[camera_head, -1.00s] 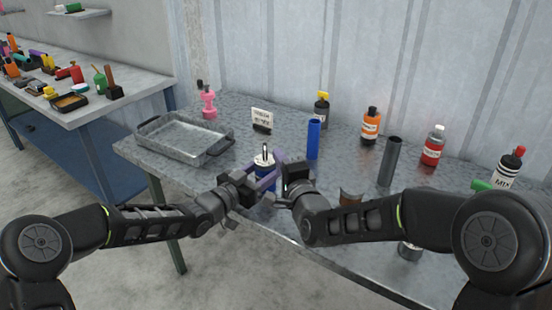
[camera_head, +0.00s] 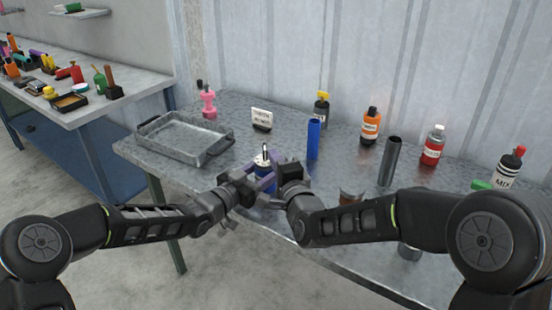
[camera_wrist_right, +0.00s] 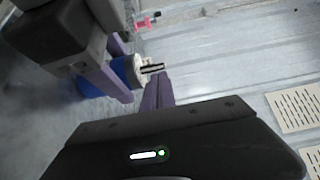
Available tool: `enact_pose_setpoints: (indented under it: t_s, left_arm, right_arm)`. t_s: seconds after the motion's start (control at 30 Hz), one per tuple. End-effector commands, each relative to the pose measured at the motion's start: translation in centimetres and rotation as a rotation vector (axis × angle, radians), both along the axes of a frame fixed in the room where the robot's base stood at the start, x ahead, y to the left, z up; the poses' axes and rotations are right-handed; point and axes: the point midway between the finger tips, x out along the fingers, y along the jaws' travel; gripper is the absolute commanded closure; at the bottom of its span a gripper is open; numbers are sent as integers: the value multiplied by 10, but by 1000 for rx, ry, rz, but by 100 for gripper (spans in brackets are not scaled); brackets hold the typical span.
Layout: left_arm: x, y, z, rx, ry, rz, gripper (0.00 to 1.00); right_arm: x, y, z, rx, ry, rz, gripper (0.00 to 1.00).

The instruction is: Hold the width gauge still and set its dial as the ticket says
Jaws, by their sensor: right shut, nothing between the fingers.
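The width gauge (camera_head: 264,176) is a blue upright cylinder with a white top and a dark, thin tip. It stands on the metal table, partly hidden by my grippers. In the right wrist view its blue body (camera_wrist_right: 92,90) and pale top show at the upper left. My left gripper (camera_head: 250,182) has its purple fingers at the blue body and appears shut on it. My right gripper (camera_head: 276,175) is shut and empty, its purple fingertips (camera_wrist_right: 158,92) close beside the gauge's top; contact is unclear. The ticket (camera_head: 261,117) is a white card behind the gauge, its writing too small to read.
A metal tray (camera_head: 150,128) lies at the left of the table, with a pink object (camera_head: 208,104) behind it. A blue tube (camera_head: 313,140), a dark tube (camera_head: 389,160) and several bottles, including an orange one (camera_head: 370,126), stand to the right and back.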

Motion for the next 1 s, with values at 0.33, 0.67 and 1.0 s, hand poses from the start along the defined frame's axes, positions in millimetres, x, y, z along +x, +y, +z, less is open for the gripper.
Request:
enact_pose_setpoints:
  t_s: [0.33, 0.67, 1.0]
  left_arm:
    - [0, 0, 0, 0, 0, 0, 94]
    - [0, 0, 0, 0, 0, -1, 94]
    - [0, 0, 0, 0, 0, -1, 94]
  right_arm:
    - [-2, 3, 0, 1, 0, 2, 100]
    - [-5, 11, 0, 2, 1, 2, 100]
    - [-8, 25, 0, 1, 0, 2, 100]
